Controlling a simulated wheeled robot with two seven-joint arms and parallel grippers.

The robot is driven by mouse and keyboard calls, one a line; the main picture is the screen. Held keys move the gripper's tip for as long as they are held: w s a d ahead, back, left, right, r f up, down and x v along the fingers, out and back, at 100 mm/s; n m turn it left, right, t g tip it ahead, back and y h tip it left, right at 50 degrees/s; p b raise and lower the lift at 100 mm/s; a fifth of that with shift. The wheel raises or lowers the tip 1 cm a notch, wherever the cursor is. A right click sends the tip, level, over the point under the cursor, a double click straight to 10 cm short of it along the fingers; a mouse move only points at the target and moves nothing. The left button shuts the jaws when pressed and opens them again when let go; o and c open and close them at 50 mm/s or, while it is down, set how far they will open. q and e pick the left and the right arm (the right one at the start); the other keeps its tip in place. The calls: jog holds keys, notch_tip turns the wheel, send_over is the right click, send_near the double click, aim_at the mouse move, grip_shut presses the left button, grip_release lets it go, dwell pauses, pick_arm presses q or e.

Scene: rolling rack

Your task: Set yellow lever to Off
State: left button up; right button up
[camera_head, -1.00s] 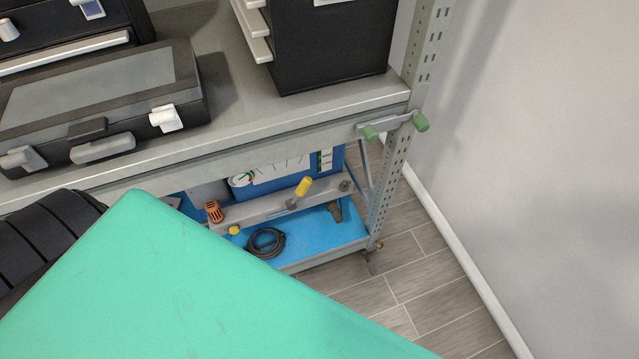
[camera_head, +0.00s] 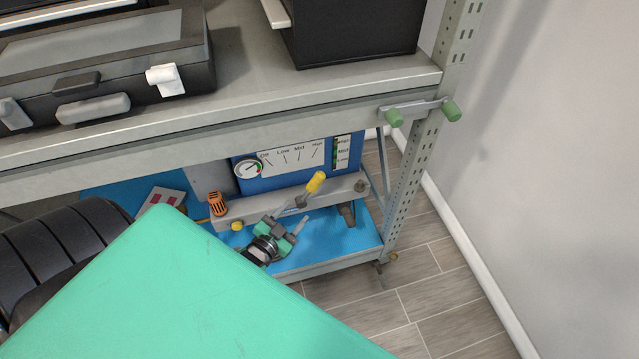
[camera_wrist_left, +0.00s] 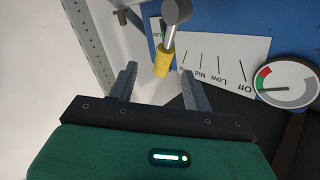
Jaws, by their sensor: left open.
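The yellow lever (camera_head: 316,182) sits on a grey rail of the lower shelf and leans right, towards the Mid-to-High side of the white scale (camera_head: 292,158). In the left wrist view the yellow lever (camera_wrist_left: 162,60) appears between the open fingertips, with a gap on both sides; I cannot tell the exact depth. Off is printed at the far end of the scale (camera_wrist_left: 226,65) there. My left gripper (camera_head: 296,214) is open, just below and left of the lever in the head view. My right gripper is not in view.
A gauge (camera_head: 248,168), an orange knob (camera_head: 217,204) and a small yellow knob (camera_head: 237,226) are left of the lever. The upper shelf edge (camera_head: 230,135) overhangs them. The rack's post (camera_head: 405,180) stands to the right. A black case (camera_head: 110,60) rests on top.

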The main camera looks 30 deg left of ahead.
aim_at(312, 186)
pick_arm(q)
jog(key=shift+t, duration=0.4)
jog(key=w, duration=0.4)
jog(key=w+r, duration=0.1)
jog(key=w, duration=0.3)
jog(key=w+r, duration=0.1)
jog(key=w, duration=0.4)
jog(key=shift+a+b, duration=0.1)
jog(key=shift+b, duration=0.2)
jog(key=shift+w, duration=0.65)
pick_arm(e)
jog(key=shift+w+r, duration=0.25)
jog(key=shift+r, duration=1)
pick_arm(q)
jog(key=shift+c, duration=0.4)
grip_shut()
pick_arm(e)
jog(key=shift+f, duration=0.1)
